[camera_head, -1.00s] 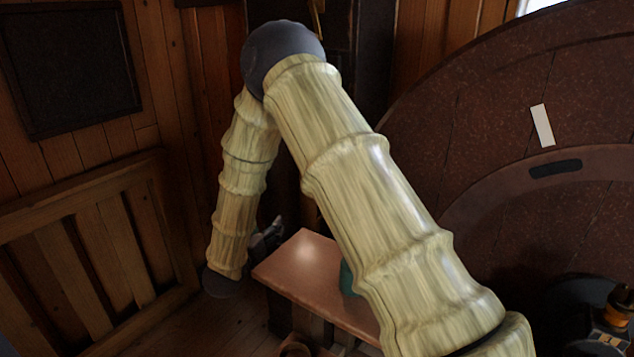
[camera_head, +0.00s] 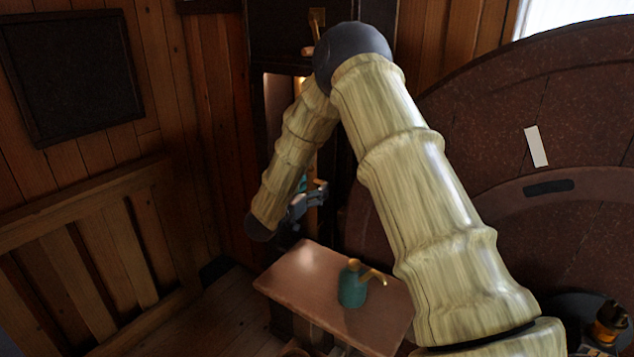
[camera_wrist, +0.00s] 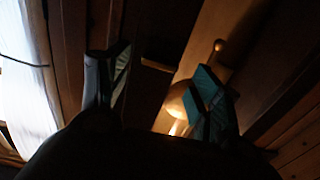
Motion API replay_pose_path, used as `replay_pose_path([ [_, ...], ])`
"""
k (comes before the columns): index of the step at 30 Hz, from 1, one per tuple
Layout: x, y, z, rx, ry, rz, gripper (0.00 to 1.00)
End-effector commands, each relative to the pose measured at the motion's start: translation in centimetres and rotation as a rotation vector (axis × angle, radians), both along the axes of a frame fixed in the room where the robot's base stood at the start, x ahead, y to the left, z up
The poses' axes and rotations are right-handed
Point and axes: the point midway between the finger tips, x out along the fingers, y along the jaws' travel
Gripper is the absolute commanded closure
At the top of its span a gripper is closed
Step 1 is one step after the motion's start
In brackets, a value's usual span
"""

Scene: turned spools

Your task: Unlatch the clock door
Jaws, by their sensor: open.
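A tall dark case (camera_head: 275,35), which looks like the clock, stands behind my arm. A small brass piece (camera_head: 317,17) and a wooden peg (camera_head: 308,51) show on its upper front; I cannot tell whether either is the latch. Below them a pale, lit strip (camera_head: 283,100) shows, partly covered by my arm. My gripper (camera_head: 312,198) is low in front of the case, partly hidden by my forearm. In the wrist view my gripper (camera_wrist: 160,90) has its fingers wide apart with nothing between them. A rod with a round wooden knob (camera_wrist: 218,46) shows beyond the right finger.
A wooden bench (camera_head: 290,275) carries a teal can with a brass spout (camera_head: 352,288) below my gripper. A large round stone-like wheel (camera_head: 590,110) fills the right side. A wooden railing (camera_head: 90,210) stands at the left. A lantern (camera_head: 608,322) sits at lower right.

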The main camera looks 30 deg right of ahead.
Motion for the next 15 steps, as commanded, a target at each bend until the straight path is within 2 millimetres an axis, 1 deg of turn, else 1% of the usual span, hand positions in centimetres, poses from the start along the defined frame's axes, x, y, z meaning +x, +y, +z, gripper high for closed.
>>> replay_pose_path([
  [3, 0.5, -1.2, 0.1, 0.0, -0.001, -0.001, 0.36],
  [6, 0.7, -1.9, 0.1, 0.0, -0.001, -0.001, 0.36],
  [15, 1.0, -2.3, 0.0, 0.0, -0.001, 0.0, 0.36],
])
